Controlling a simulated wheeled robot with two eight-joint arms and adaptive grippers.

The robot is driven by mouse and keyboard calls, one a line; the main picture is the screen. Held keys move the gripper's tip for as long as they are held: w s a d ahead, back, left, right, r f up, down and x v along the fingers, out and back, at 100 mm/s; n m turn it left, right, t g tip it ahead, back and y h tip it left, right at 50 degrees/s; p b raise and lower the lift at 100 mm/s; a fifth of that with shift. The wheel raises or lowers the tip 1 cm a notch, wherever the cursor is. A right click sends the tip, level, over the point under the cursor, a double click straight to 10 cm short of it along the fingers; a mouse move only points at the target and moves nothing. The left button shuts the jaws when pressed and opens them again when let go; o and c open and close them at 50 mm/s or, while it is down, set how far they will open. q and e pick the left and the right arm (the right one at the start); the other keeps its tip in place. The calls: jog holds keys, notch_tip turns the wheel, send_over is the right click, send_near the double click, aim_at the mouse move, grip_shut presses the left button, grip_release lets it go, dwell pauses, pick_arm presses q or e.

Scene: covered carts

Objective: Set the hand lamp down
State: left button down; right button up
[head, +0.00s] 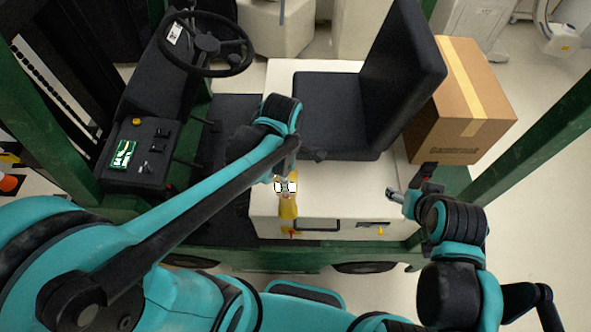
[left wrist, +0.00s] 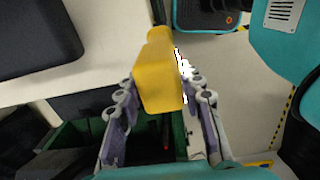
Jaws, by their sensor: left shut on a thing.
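The hand lamp (head: 288,208) is yellow and shows in the head view below my left gripper (head: 285,187), in front of the cream seat base (head: 345,190). In the left wrist view the yellow lamp body (left wrist: 158,80) is between the two fingers, which are shut on it. Whether the lamp touches the base's surface or hangs above it, I cannot tell. My right gripper (head: 396,196) is to the right of the lamp, over the right part of the base, with no object seen in it. Its finger gap is too small to read.
A black seat (head: 345,105) stands on the base, with a cardboard box (head: 462,105) to its right. A steering wheel (head: 206,45) and a control panel (head: 137,150) are at the left. Green posts (head: 535,135) frame the cart. The base top between my grippers is clear.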

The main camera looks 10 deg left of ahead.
pick_arm(q)
jog(key=w+f, duration=0.9)
jog(key=shift+w+a+f+p, duration=0.15)
jog(key=shift+a+f+p, duration=0.1)
jog(key=shift+p, duration=0.1)
jog(key=shift+f, duration=0.15)
jog(key=c, duration=1)
grip_release()
